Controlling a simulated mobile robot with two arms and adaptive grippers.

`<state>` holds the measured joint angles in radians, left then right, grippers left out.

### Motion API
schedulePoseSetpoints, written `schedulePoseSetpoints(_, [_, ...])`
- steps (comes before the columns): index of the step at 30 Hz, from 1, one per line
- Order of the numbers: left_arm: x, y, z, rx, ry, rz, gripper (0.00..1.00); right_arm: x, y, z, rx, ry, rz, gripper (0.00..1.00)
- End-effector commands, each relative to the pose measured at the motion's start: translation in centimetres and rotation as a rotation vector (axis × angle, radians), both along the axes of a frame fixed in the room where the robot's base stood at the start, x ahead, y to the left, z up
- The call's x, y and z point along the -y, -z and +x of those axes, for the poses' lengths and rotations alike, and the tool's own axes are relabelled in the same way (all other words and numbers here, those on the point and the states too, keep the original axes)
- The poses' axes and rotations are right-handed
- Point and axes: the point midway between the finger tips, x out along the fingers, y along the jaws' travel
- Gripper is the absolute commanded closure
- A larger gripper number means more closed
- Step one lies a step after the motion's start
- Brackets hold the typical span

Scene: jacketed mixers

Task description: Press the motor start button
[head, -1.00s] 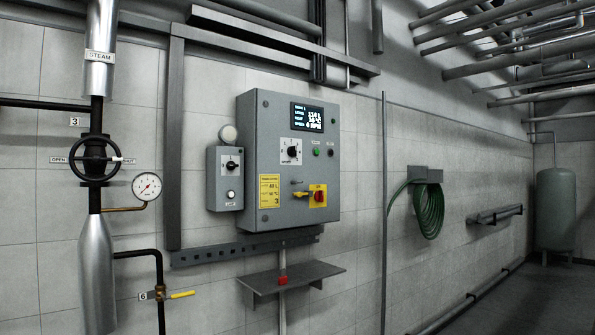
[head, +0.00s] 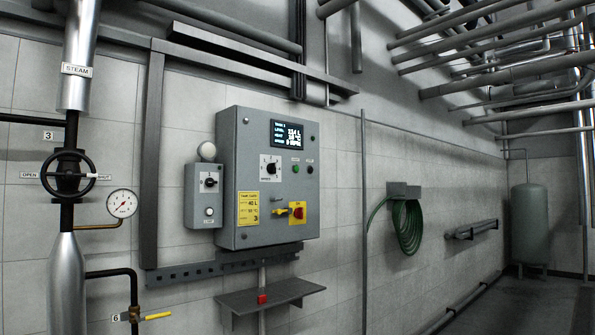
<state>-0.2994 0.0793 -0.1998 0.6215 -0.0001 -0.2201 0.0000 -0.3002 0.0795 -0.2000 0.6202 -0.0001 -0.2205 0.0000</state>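A grey control cabinet (head: 268,178) hangs on the tiled wall near the middle of the head view. On its front, right of a rotary selector (head: 270,168), is a small green button (head: 295,169) with a dark button (head: 310,169) beside it. A lit display (head: 287,134) sits above them, its text partly legible. A yellow plate with a red switch (head: 298,212) is lower down. Labels by the buttons are too small to read. Neither of my grippers shows in the head view.
A smaller grey box (head: 204,196) with a knob is left of the cabinet. A steam pipe with a black handwheel (head: 68,175) and a gauge (head: 122,203) stands further left. A grey shelf (head: 270,297) juts out below the cabinet. A green hose (head: 410,228) hangs right.

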Motion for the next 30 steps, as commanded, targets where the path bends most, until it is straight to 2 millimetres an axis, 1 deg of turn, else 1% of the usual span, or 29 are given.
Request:
schedulePoseSetpoints(1, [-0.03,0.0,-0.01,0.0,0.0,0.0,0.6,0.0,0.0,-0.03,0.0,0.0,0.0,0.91])
schedulePoseSetpoints(2, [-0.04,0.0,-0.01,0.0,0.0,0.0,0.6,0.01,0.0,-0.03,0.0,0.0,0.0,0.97])
schedulePoseSetpoints(3, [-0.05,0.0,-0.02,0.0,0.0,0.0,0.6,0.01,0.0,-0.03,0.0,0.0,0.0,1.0])
schedulePoseSetpoints(30, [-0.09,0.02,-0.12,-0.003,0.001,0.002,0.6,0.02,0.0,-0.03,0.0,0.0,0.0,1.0])
